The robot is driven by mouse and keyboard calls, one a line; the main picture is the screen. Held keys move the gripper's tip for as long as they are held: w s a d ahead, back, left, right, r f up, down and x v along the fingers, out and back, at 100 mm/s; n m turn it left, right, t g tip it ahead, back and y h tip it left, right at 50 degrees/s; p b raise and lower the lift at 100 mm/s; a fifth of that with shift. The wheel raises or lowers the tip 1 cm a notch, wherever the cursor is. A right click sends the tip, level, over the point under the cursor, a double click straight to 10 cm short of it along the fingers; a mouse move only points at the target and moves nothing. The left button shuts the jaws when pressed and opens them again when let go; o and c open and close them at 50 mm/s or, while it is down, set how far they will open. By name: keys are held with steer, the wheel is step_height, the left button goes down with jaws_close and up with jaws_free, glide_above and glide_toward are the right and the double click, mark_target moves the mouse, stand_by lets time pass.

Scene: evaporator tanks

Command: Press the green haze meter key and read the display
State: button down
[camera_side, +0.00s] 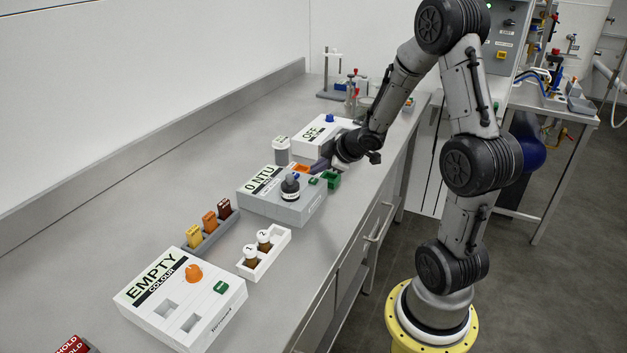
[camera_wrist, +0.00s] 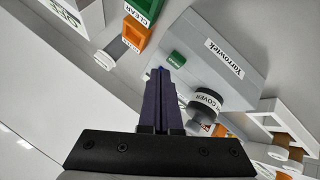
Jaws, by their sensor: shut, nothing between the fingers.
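The haze meter is a grey box (camera_side: 284,209) in the middle of the bench, and its display (camera_side: 262,180) reads "0 NTU". Its green key (camera_side: 314,181) is on the top, near the right edge; the key also shows in the wrist view (camera_wrist: 176,60). A black round cover (camera_side: 290,188) with a white label sits on the meter, also in the wrist view (camera_wrist: 207,100). My gripper (camera_side: 317,166) is shut and empty, with dark purple fingers. In the wrist view its fingertips (camera_wrist: 160,75) appear just short of the key; I cannot tell whether they touch it.
Behind are a white "OFF" box (camera_side: 312,147) and a lidded jar (camera_side: 281,155). In front are a vial tray (camera_side: 272,262), a coloured rack (camera_side: 212,238) and the "EMPTY" colour meter (camera_side: 212,320).

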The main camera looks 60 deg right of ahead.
steer(key=shift+f, duration=0.15)
steer(key=shift+f, duration=0.25)
steer(key=shift+f, duration=0.5)
stand_by(0.8)
steer(key=shift+r, duration=0.9)
steer(key=shift+r, duration=0.1)
steer(key=shift+r, duration=2.4)
steer(key=shift+a, duration=0.1)
